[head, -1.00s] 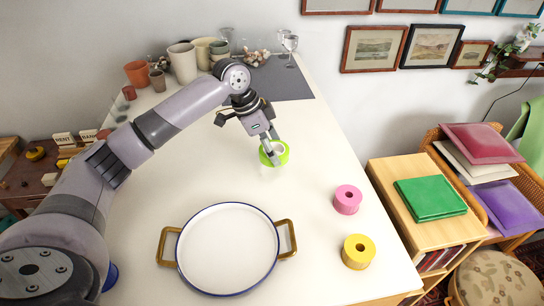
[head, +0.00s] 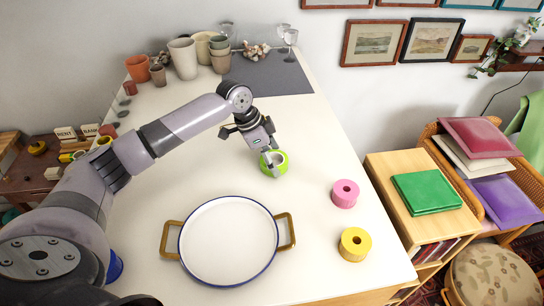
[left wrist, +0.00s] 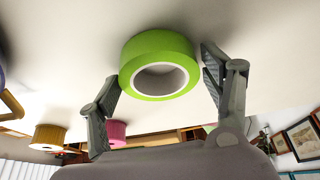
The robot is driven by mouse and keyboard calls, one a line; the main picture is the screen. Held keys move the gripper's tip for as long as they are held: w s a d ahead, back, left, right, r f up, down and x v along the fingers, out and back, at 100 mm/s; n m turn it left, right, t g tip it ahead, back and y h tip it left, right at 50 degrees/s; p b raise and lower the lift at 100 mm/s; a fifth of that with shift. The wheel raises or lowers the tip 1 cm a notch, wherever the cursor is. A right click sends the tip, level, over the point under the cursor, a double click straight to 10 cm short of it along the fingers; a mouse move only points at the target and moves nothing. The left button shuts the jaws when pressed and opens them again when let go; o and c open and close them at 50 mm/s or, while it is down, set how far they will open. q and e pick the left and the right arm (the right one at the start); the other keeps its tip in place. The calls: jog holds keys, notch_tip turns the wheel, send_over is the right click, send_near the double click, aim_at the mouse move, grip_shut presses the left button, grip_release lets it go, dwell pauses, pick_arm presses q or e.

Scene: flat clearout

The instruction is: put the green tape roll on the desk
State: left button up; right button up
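The green tape roll (head: 280,169) is at the middle of the white tabletop (head: 210,175). In the left wrist view the green roll (left wrist: 140,55) fills the space between my two fingers, its hole facing the camera. Whether the roll's underside touches the tabletop is hard to tell. My right gripper does not show.
A white tray (head: 228,202) with brass handles lies in front. A pink roll (head: 345,201) and a yellow roll (head: 355,254) stand at the right. Pots (head: 182,58), glasses (head: 291,38) and a grey mat (head: 285,78) are at the back. A wooden desk (head: 38,188) holding small items is far left.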

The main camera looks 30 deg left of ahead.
pick_arm(q)
jog(key=shift+o, duration=1)
jog(key=shift+a+r+b, duration=0.25)
jog(key=shift+r+b, duration=0.05)
jog(key=shift+r, duration=0.25)
jog(key=b+v, duration=0.3)
jog(key=v, duration=0.8)
jog(key=shift+s, duration=0.2)
jog(key=shift+d, duration=0.1)
